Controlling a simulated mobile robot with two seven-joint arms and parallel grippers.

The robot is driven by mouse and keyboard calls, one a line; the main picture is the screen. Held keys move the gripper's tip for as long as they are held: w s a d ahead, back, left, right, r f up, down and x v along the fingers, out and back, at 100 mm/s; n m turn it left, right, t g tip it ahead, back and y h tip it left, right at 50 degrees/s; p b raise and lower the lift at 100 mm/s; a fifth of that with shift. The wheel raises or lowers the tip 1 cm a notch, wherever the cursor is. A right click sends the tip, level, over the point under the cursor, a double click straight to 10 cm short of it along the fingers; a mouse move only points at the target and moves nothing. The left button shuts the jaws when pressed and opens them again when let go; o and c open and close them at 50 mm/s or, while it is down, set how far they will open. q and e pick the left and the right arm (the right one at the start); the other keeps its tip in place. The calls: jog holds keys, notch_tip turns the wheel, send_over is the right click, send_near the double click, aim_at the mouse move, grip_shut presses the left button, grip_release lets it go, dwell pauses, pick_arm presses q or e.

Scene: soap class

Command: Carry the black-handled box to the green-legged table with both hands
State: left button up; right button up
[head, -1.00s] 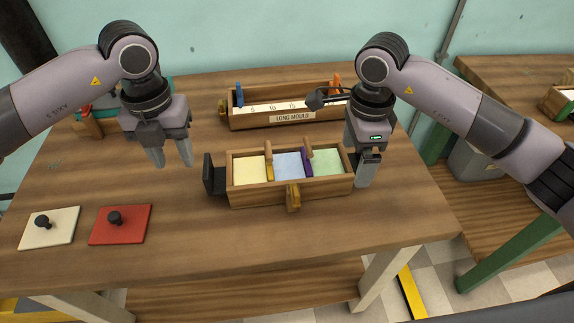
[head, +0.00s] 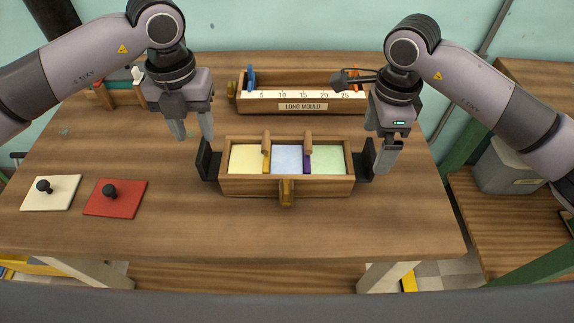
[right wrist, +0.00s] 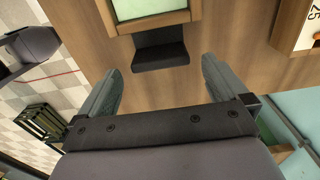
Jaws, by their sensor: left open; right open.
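The black-handled box (head: 240,186) is a wooden tray on the near table, with yellow, blue and green compartments. Its left black handle (head: 207,160) and right black handle (head: 366,160) stick out at the ends. My left gripper (head: 196,136) is open, above and just left of the left handle, apart from it. My right gripper (head: 386,168) is open beside the right handle. In the right wrist view the right handle (right wrist: 160,52) lies ahead of the spread, empty fingers (right wrist: 162,85). The green-legged table (head: 500,205) is at the right, only partly in view.
A long mould box (head: 300,106) stands behind the box. A white plate (head: 60,196) and a red plate (head: 125,202) with black knobs lie at the left. The wooden table (head: 240,235) is clear in front.

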aim_at(201, 149)
pick_arm(q)
jog(key=shift+f, duration=3.6)
pick_arm(e)
jog(key=shift+f, duration=3.6)
pick_arm(q)
jog(key=c, duration=0.7)
pick_arm(e)
jog(key=c, duration=0.7)
pick_arm(q)
grip_shut()
pick_arm(e)
jog(key=c, duration=1.1)
pick_arm(q)
jog(key=shift+r, duration=0.1)
pick_arm(e)
jog(key=shift+r, duration=0.1)
